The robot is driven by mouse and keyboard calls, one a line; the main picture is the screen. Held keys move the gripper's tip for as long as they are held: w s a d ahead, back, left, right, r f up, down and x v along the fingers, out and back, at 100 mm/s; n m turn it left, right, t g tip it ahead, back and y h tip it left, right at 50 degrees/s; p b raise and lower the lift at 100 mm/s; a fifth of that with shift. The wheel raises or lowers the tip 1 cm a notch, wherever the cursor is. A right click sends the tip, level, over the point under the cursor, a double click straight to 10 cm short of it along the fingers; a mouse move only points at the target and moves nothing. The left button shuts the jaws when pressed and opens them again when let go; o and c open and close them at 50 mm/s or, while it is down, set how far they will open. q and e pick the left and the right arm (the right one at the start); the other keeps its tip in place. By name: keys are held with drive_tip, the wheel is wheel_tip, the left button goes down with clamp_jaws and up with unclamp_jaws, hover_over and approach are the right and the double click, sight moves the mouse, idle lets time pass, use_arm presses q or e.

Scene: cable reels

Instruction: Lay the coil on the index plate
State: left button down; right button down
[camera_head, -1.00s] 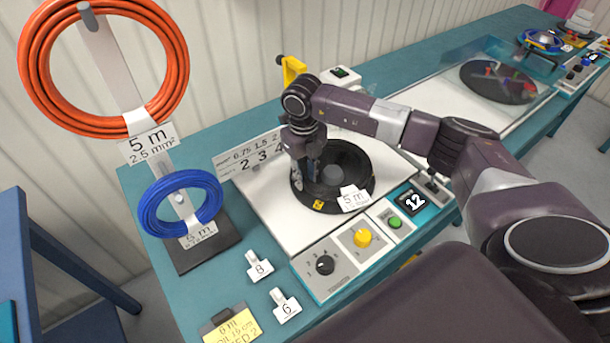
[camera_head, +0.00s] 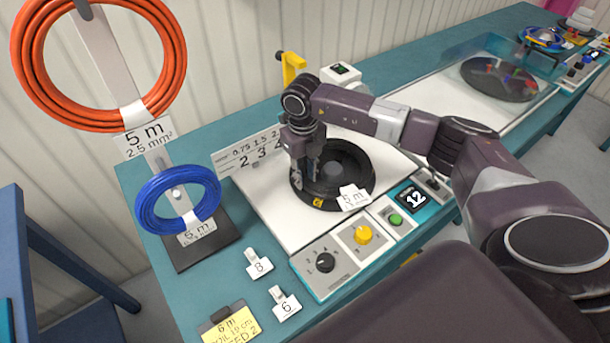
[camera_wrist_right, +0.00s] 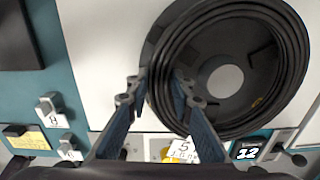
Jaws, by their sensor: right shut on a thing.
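The black coil (camera_head: 365,182) is a ring of dark cable with a white 5 m tag (camera_head: 352,197) at its front. It lies around the grey hub (camera_head: 333,172) of the dark round index plate (camera_wrist_right: 247,88). Whether it touches the plate all round, I cannot tell. My right gripper (camera_head: 307,178) points down at the coil's left side. In the right wrist view its fingers (camera_wrist_right: 157,90) straddle the left part of the coil (camera_wrist_right: 168,62) and are shut on it. My left gripper is not in view.
An orange coil (camera_head: 28,65) and a blue coil (camera_head: 150,205) hang on a stand at the left. A panel with a black knob (camera_head: 325,262), yellow button (camera_head: 363,235) and green button (camera_head: 396,219) lies in front. Number tags 8 (camera_head: 258,265) and 6 (camera_head: 285,305) stand nearby.

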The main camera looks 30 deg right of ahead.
drive_tip(key=shift+f, duration=0.1)
drive_tip(key=shift+f+b, duration=0.1)
drive_tip(key=shift+b, duration=0.2)
drive_tip(key=c, duration=1)
unclamp_jaws()
drive_tip(key=shift+o, duration=0.2)
drive_tip(key=shift+r+p, duration=2.6)
drive_tip(key=shift+r, duration=1.45)
drive_tip(key=shift+s+f, duration=0.1)
drive_tip(key=shift+f, duration=0.05)
